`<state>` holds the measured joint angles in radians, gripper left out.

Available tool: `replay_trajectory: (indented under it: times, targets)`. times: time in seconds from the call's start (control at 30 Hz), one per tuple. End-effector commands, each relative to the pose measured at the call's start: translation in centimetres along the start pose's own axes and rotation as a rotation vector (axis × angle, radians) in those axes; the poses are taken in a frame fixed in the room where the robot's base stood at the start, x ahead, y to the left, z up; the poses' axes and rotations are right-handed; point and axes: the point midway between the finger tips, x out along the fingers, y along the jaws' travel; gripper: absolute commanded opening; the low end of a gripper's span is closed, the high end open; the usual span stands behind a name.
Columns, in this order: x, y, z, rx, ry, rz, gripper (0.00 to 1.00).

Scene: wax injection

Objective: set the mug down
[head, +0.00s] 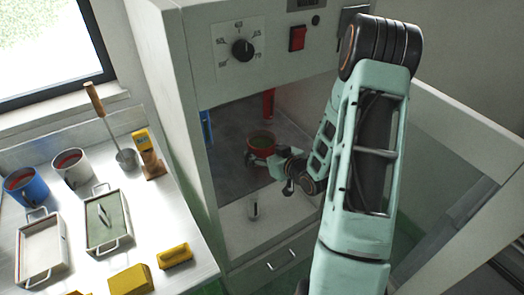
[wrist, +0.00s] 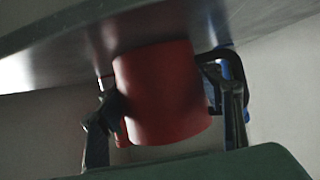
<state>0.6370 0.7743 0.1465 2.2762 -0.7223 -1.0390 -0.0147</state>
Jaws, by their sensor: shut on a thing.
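The red mug (head: 262,146) is inside the open bay of the grey machine, at the near right part of the bay floor. My gripper (head: 277,165) reaches in from the right and is shut on the mug. In the wrist view the mug (wrist: 165,95) stands between the two dark fingers of my gripper (wrist: 168,103), one on each side. The mug's end is at the grey metal surface (wrist: 60,45); I cannot tell whether it touches or hangs just clear.
The bay's metal floor (head: 235,165) is clear left of the mug. A red upright part (head: 269,103) and a blue one (head: 206,127) stand in the bay. The left bench holds mugs, trays and yellow blocks.

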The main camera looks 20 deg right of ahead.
Motion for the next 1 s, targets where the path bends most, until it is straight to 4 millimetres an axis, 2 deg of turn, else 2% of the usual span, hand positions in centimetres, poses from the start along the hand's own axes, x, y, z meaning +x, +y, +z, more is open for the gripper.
replay_trajectory:
  times: [0.27, 0.3, 0.43, 0.83, 1.0]
  targets:
    - [0.2, 0.0, 0.3, -0.001, 0.003, 0.0, 0.2]
    - [0.1, 0.0, 0.3, 0.0, 0.0, 0.0, 0.64]
    - [0.1, 0.0, 0.3, 0.0, -0.001, 0.0, 0.78]
    - [-0.1, 0.0, -0.2, 0.0, 0.0, -0.001, 0.78]
    - [-3.1, 0.1, 0.0, 0.001, -0.002, 0.004, 0.78]
